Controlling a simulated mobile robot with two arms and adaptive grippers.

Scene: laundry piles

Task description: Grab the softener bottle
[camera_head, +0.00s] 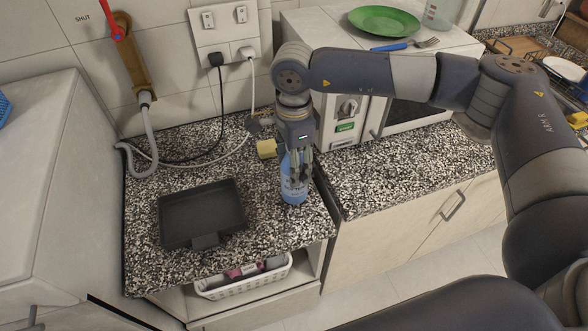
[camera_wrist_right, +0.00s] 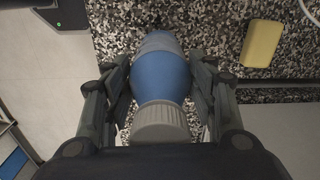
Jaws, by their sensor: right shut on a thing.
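The softener bottle is blue with a grey cap. In the head view the bottle (camera_head: 292,188) stands upright on the speckled counter, near its front right corner. My right gripper (camera_head: 298,168) comes down on it from above, with its fingers around the bottle's upper part. In the right wrist view the bottle (camera_wrist_right: 160,75) lies between the two fingers of the right gripper (camera_wrist_right: 160,95), with the cap nearest the camera. The right gripper is shut on the bottle. My left gripper is not in view.
A black tray (camera_head: 202,213) lies on the counter left of the bottle. A yellow sponge (camera_head: 266,148) is behind the bottle. A microwave (camera_head: 400,112) with a green plate (camera_head: 384,20) and a fork on top stands to the right. A white basket (camera_head: 243,284) sits below the counter.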

